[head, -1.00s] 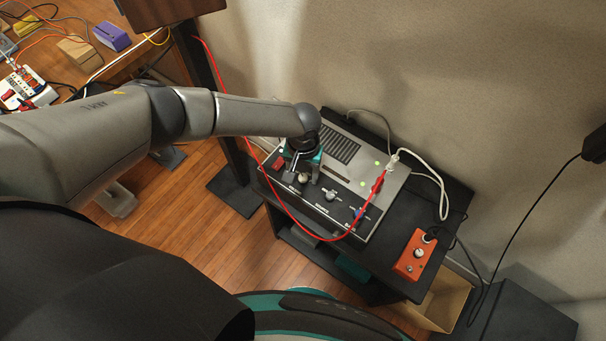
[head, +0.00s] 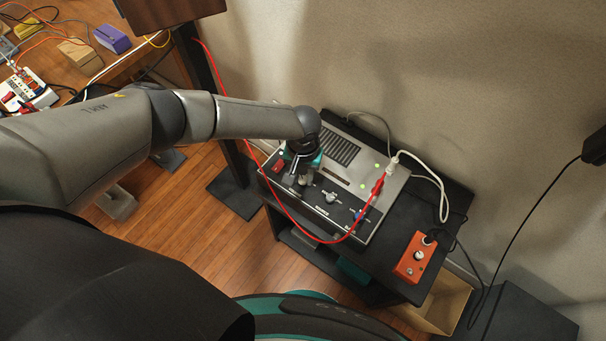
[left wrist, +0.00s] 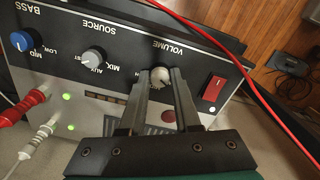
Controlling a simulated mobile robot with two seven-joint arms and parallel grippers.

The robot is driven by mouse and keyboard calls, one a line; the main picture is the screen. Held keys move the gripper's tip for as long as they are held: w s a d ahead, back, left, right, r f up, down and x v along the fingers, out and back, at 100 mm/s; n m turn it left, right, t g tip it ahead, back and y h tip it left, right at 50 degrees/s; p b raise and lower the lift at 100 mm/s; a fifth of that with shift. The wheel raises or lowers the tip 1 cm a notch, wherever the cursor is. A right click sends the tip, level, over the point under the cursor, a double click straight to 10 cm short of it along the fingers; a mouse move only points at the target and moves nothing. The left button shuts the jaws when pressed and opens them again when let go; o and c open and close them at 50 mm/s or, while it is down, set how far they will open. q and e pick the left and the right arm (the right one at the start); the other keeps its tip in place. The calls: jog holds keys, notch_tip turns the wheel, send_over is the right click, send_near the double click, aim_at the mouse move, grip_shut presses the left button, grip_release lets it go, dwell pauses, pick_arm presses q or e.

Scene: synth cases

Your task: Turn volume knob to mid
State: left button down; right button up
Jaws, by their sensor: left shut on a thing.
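The amplifier (head: 322,182) is a grey box with a black front panel on a black stand. The volume knob (left wrist: 160,75) is pale and round, under the printed word VOLUME in the left wrist view. My left gripper (head: 302,184) is at the panel, its two fingers shut on the volume knob, one on each side. In the head view the fingers hide most of the knob. I cannot read the knob's pointer clearly. My right gripper is not in view.
The grey source knob (left wrist: 93,61) and blue bass knob (left wrist: 22,41) sit beside it, and a red switch (left wrist: 214,87) on the other side. A red cable (head: 300,232) loops in front of the panel. An orange box (head: 414,257) stands on the stand's right end.

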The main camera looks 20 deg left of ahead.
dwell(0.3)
pick_arm(q)
jog(key=shift+s+m+p, duration=0.1)
jog(key=shift+m+p, duration=0.6)
jog(key=shift+p, duration=0.05)
jog(key=shift+m+p, duration=0.3)
jog(key=shift+m, duration=0.4)
jog(key=m, duration=0.4)
jog(key=shift+m, duration=2.4)
jog(key=c, duration=0.6)
grip_release()
